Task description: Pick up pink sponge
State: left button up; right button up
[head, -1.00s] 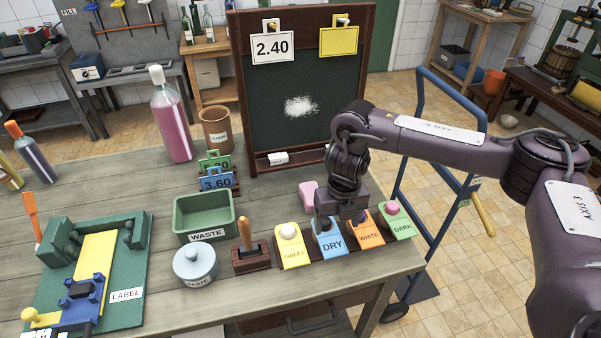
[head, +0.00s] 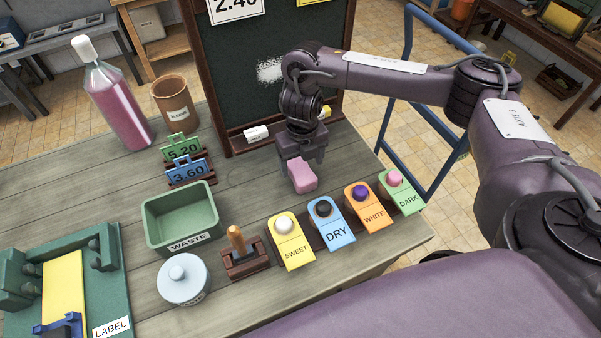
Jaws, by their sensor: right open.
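The pink sponge (head: 301,179) lies on the wooden table, in front of the chalkboard and behind the row of coloured labelled blocks. My right gripper (head: 303,163) points down at it, open, with its fingers at the sponge's far part. I cannot tell whether the fingers touch the sponge. The gripper hides part of the sponge's back edge. My left gripper is not in view.
Blocks marked SWEET (head: 291,243), DRY (head: 331,224), WHITE (head: 365,206) and DARK (head: 401,193) stand along the front edge. A green WASTE bin (head: 181,220) and price tags stand left. The chalkboard (head: 262,105), with white eraser (head: 256,133), rises behind.

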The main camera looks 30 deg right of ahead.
aim_at(301, 170)
jog(key=f, duration=0.3)
jog(key=shift+a+f+b, duration=0.2)
jog(key=shift+f+b, duration=0.1)
jog(key=shift+b, duration=0.05)
jog(key=shift+c, duration=0.6)
jog(key=c, duration=0.5)
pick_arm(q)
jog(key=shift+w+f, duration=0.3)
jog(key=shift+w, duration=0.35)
pick_arm(e)
jog(key=c, duration=0.4)
